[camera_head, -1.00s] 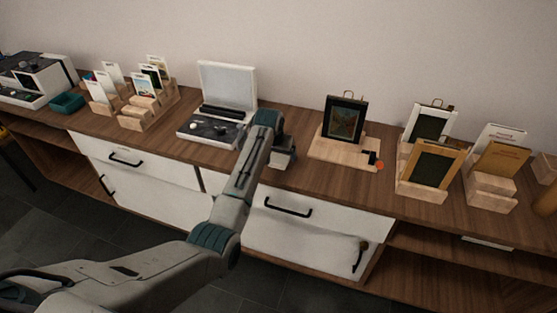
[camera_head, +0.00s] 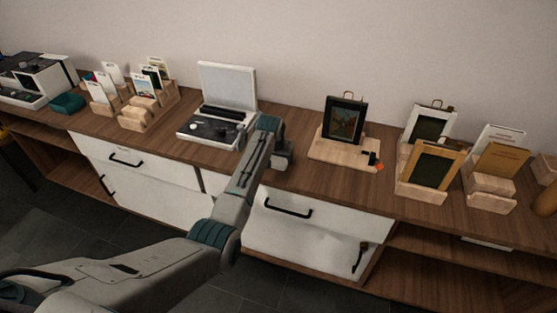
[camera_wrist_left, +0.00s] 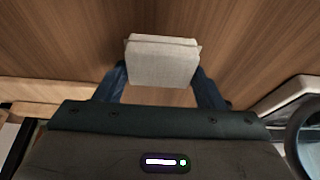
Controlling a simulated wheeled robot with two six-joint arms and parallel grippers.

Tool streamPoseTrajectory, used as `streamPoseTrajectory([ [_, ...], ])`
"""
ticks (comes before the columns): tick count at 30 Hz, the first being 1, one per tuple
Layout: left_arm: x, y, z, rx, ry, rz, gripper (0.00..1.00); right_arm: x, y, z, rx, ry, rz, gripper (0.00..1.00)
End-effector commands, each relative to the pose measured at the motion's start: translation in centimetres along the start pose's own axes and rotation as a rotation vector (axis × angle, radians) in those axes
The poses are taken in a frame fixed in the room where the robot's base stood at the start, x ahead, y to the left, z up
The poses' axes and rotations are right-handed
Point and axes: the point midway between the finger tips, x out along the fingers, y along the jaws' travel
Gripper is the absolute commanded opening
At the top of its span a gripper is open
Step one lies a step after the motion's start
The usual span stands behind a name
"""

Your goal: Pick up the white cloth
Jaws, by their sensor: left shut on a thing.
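The white cloth (camera_wrist_left: 162,62) is a small, neatly folded, off-white block in the left wrist view. It sits between the two dark fingers of my left gripper (camera_wrist_left: 162,80), which is shut on it. In the head view my left gripper (camera_head: 282,158) is over the wooden counter, just right of the open white case. There, my arm and gripper mostly hide the cloth. I cannot tell whether the cloth touches the counter. My right gripper is in neither view.
The open white case (camera_head: 227,85) stands close left of my gripper. A wooden stand (camera_head: 345,150) with a dark frame is to the right, and more frames and card holders stand further along. Card racks (camera_head: 133,118) are at left. Counter near the front edge is clear.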

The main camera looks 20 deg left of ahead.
Motion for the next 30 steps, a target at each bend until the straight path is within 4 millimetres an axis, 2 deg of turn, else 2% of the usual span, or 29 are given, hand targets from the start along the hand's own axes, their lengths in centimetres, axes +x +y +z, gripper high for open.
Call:
streamPoseTrajectory([
  [5,-0.5,0.0,-0.3,0.000,0.002,0.000,0.41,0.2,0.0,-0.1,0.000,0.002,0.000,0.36],
  [11,-3.1,0.0,-1.5,0.000,0.007,0.000,0.41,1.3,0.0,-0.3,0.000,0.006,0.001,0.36],
  [24,-7.5,3.0,7.2,0.000,0.001,0.002,0.41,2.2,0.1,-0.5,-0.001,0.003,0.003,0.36],
  [30,-9.3,4.0,10.3,0.000,0.001,0.002,0.41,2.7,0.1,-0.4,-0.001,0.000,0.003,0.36],
])
